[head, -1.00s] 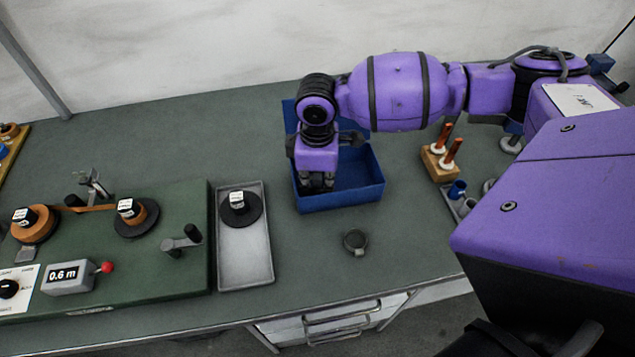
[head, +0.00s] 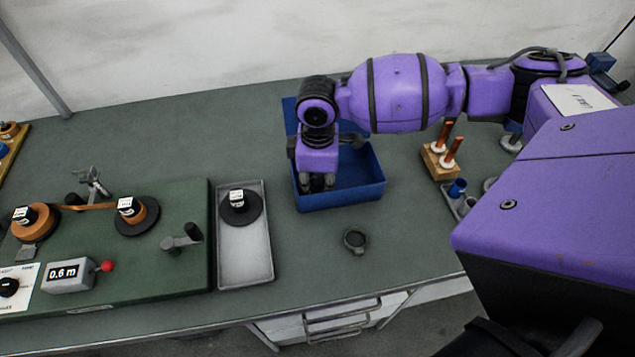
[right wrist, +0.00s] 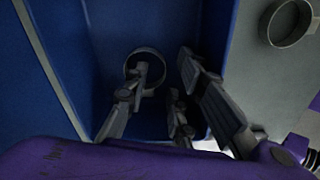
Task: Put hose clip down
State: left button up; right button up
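My right gripper (head: 318,187) points down into the blue bin (head: 345,201). In the right wrist view its fingers (right wrist: 165,80) are spread apart, with a gap between them. A grey ring-shaped hose clip (right wrist: 129,68) shows inside the bin, beyond the left finger. That fingertip overlaps the ring's opening; I cannot tell whether they touch. The clip in the bin is hidden in the head view. Another hose clip (head: 355,239) lies on the bench in front of the bin, and it also shows in the right wrist view (right wrist: 273,40). My left gripper is not in view.
A grey tray (head: 245,270) holding a black spool (head: 241,211) lies left of the bin. Further left is a green winding board (head: 130,280). A wooden block with copper-coloured rods (head: 437,166) stands to the right. Bench space around the loose clip is clear.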

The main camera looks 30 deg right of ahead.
notch_tip(320, 180, up, 12)
jog(key=shift+p, duration=0.35)
